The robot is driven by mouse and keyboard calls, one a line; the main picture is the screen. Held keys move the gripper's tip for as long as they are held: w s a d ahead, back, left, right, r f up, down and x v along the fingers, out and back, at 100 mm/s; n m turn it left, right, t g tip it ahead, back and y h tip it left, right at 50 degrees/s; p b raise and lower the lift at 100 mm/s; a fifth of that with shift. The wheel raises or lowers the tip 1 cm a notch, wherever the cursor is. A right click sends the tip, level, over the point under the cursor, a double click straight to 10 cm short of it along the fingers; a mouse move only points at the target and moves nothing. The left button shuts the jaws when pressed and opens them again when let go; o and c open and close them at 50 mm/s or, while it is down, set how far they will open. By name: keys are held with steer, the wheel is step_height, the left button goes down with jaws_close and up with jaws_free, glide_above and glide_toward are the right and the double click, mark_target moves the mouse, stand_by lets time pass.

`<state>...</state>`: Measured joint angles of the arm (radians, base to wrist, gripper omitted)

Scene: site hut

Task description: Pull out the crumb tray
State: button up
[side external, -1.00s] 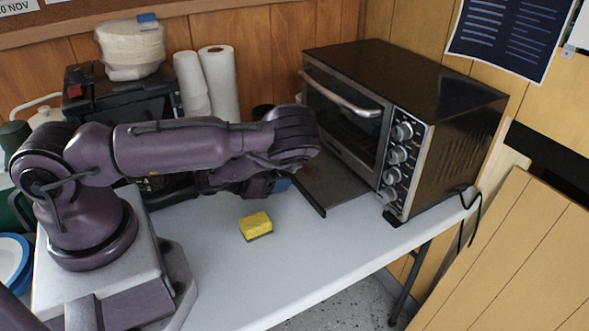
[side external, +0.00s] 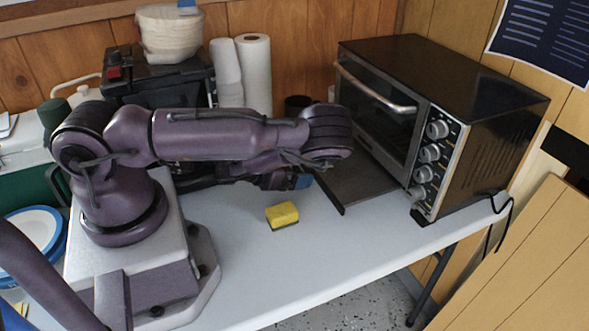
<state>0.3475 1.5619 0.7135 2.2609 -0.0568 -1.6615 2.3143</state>
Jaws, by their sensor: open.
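The crumb tray (side external: 356,184) is a flat dark sheet that sticks out from under the front of the toaster oven (side external: 450,95), low over the white table. Its raised front edge faces my arm. My gripper (side external: 302,182), with a blue part at its tip, is low beside that front edge, at the tray's left. The jaws are open. My forearm and wrist hide part of the gripper, and I cannot tell whether a finger touches the tray. The oven door, with its silver handle (side external: 375,88), is shut.
A yellow sponge (side external: 282,215) lies on the table (side external: 330,255) just in front of my gripper. Paper towel rolls (side external: 256,75) and a black appliance (side external: 160,78) with stacked filters on top stand behind my arm. The table's front is clear.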

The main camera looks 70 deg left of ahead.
steer(key=v, duration=0.7)
steer(key=shift+s, duration=0.2)
steer(key=shift+w+r, duration=0.1)
steer(key=shift+w+a+n+y, duration=0.1)
steer(key=shift+w+n+y, duration=0.2)
steer(key=shift+n, duration=0.4)
steer(key=w+n, duration=0.1)
steer(key=n, duration=0.1)
steer(key=w+r+n+g+y, duration=0.1)
steer(key=n, duration=0.2)
steer(key=w+n+y, duration=0.1)
steer(key=n, duration=0.2)
steer(key=shift+w+r, duration=0.15)
steer(key=shift+r, duration=0.15)
steer(key=w+d+r+n+g+h, duration=0.1)
steer(key=w+d+r+n+g, duration=0.1)
steer(key=d+r+n, duration=0.35)
steer(key=w+d+r+n+g+h, duration=0.1)
steer(key=d+r+n+g, duration=0.1)
steer(key=r+n, duration=0.6)
steer(key=s+d+r+n+g+h, duration=0.1)
steer(key=s+d+r+n, duration=0.2)
steer(key=s+r+n, duration=0.3)
steer(key=s+d+r+n+g+h, duration=0.1)
steer(key=s+d+r+n, duration=0.2)
steer(key=s+r, duration=0.6)
steer(key=n, duration=0.2)
steer(key=shift+r+n+g, duration=0.2)
steer(key=shift+n+g, duration=0.15)
steer(key=shift+g, duration=0.05)
